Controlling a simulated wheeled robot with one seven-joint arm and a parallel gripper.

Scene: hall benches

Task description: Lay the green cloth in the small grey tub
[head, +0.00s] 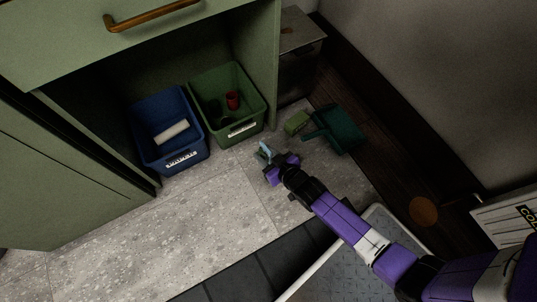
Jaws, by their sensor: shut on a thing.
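My gripper (270,158) is low over the speckled floor, in front of the green bin. It is shut on a small pale blue thing (264,148), too small here to name. A small green block-like thing (297,122) lies on the floor to the right of my gripper, apart from it. I cannot tell whether it is the green cloth. I see no small grey tub in this view.
A labelled blue bin (149,147) with a white roll-like thing (172,132) and a labelled green bin (246,88) with a red cup (232,100) stand under the green cabinet (70,40). A dark teal dustpan (345,133) lies right. Floor at lower left is clear.

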